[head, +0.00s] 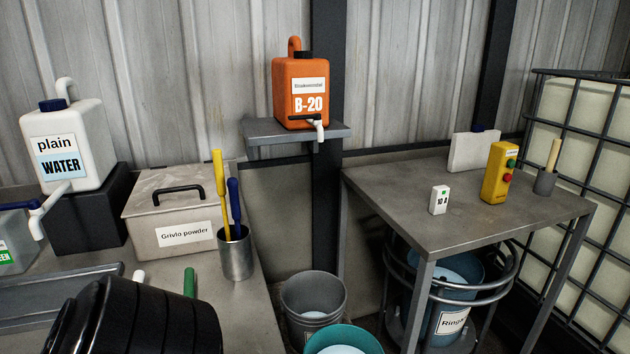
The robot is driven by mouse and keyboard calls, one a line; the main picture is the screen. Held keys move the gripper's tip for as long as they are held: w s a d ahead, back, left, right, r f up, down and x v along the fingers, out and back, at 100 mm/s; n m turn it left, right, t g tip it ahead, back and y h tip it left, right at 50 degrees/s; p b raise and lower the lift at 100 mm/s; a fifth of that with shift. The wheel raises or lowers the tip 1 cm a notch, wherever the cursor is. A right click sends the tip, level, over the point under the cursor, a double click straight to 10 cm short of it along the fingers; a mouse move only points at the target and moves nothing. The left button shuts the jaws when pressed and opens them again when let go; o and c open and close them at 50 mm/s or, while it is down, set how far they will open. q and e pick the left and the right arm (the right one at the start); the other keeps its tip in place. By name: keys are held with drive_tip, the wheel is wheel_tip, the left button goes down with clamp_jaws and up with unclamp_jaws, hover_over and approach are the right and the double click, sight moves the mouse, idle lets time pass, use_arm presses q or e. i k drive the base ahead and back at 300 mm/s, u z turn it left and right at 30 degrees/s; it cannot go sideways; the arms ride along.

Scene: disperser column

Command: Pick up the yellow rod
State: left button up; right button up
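A yellow rod (220,185) stands upright, leaning slightly, in a metal cup (236,258) on the left bench. A blue rod (235,205) stands beside it in the same cup. The lower ends of both are hidden inside the cup. A paler, cream-yellow stick (554,155) stands in a grey holder (545,182) on the right table.
Left of the cup is the Grivlo powder box (170,205). A black ribbed shape (135,320) fills the lower left, partly hiding a green handle (189,282). A grey bucket (313,300) and teal bucket (343,338) stand between bench and right table (450,220).

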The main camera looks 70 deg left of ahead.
sight(217, 154)
drive_tip(key=i, duration=0.65)
drive_tip(key=u, duration=3)
